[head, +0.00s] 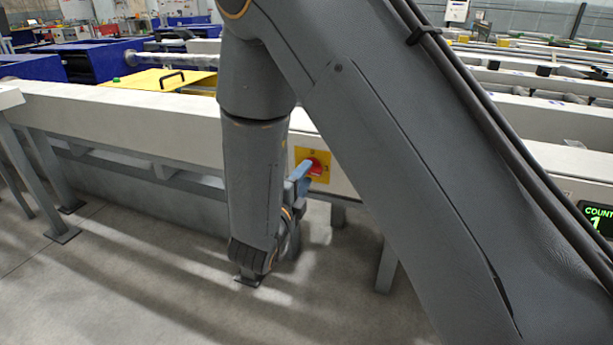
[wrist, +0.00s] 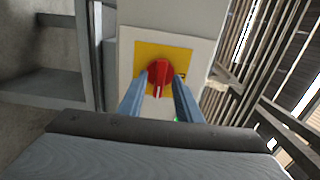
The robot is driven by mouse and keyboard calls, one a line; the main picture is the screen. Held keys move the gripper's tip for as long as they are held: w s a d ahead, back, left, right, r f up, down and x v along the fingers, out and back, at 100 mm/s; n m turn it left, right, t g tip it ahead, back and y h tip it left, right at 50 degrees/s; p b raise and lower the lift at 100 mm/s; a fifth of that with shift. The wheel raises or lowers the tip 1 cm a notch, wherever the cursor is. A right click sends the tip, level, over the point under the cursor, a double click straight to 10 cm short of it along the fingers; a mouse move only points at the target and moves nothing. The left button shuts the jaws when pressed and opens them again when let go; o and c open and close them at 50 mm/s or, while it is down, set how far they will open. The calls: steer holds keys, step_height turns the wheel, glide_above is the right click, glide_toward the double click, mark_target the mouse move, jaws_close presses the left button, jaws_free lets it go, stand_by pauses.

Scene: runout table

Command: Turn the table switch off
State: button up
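The table switch is a red rotary knob (head: 315,168) on a yellow plate on the side of the pale table beam. In the wrist view the red knob (wrist: 160,72) sits on its yellow plate (wrist: 183,56), and its raised grip runs roughly up and down in the picture. My gripper (head: 304,174) is right at the switch in the head view. In the wrist view my gripper (wrist: 160,84) has its two blue fingers apart, one on each side of the knob, with a small gap showing. Whether the fingertips reach past the knob's face is unclear.
The long pale beam (head: 150,120) runs across the head view on legs above a concrete floor (head: 150,290). A yellow cover with a black handle (head: 160,79) lies behind it. A counter display (head: 597,217) is at the right. Floor in front is clear.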

steer(key=shift+w+d, duration=0.25)
steer(key=shift+w, duration=0.45)
jaws_close()
steer(key=shift+n+p, duration=0.35)
steer(key=shift+n, duration=0.05)
steer(key=shift+n+p, duration=5.85)
steer(key=shift+n, duration=2.65)
